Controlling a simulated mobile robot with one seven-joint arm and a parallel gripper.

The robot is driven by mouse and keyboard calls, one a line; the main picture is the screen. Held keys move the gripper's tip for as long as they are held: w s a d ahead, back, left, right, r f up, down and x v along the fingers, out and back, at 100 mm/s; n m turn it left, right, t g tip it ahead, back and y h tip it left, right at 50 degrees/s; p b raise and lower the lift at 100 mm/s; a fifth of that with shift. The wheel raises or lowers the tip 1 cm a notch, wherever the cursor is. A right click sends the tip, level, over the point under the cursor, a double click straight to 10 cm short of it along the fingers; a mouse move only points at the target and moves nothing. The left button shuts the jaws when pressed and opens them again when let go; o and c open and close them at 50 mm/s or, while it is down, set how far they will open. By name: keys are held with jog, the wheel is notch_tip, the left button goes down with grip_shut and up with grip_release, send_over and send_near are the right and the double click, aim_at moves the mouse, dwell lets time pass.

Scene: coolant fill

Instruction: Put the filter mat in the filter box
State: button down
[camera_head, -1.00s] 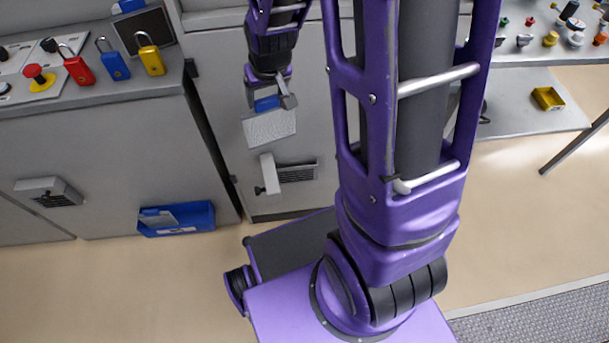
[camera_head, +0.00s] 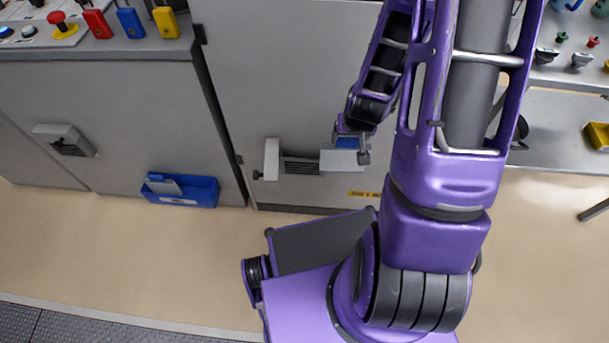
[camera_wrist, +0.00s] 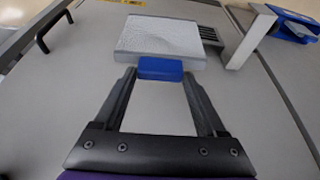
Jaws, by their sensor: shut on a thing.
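The filter mat is a light grey textured slab (camera_wrist: 158,38) with a blue grip tab (camera_wrist: 160,68). My gripper (camera_wrist: 160,74) is shut on that tab. In the head view the mat (camera_head: 340,160) is held at the right end of the filter box. The filter box (camera_head: 301,166) is low on the grey cabinet front, with dark slats and its pale cover (camera_head: 271,160) swung open at the left. In the wrist view the slatted box (camera_wrist: 234,42) shows just right of the mat, and the cover (camera_wrist: 250,38) stands out beyond it. The mat partly hides the box; contact cannot be told.
A blue wall holder (camera_head: 181,189) hangs on the left cabinet, near another slatted vent (camera_head: 64,140). Padlocks (camera_head: 130,22) and a red button (camera_head: 57,19) are on the counter above. A grey shelf (camera_head: 555,125) is at the right. The floor before the cabinets is clear.

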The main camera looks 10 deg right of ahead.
jog(key=shift+m, duration=0.4)
jog(key=f, duration=0.1)
jog(key=s+d+f, duration=0.1)
jog(key=s+f, duration=0.1)
jog(key=shift+d+f+b, duration=0.2)
jog(key=shift+d+b, duration=0.05)
jog(key=shift+b, duration=0.05)
jog(key=w+a+p, duration=0.1)
jog(key=w+a, duration=0.2)
jog(key=w, duration=0.1)
jog(key=w+a+p, duration=0.1)
jog(key=w+a, duration=0.3)
jog(key=w, duration=0.1)
jog(key=w+a+p, duration=0.1)
jog(key=w+a, duration=0.2)
jog(key=w, duration=0.2)
jog(key=shift+w+a+p, duration=0.25)
jog(key=shift+p, duration=0.15)
jog(key=b, duration=0.3)
send_near(303, 143)
jog(key=shift+w+d+f, duration=0.2)
jog(key=shift+w+f, duration=0.25)
jog(key=shift+w, duration=0.15)
jog(key=shift+f+b, duration=0.4)
jog(key=shift+f, duration=2.1)
jog(key=shift+f, duration=0.15)
grip_release()
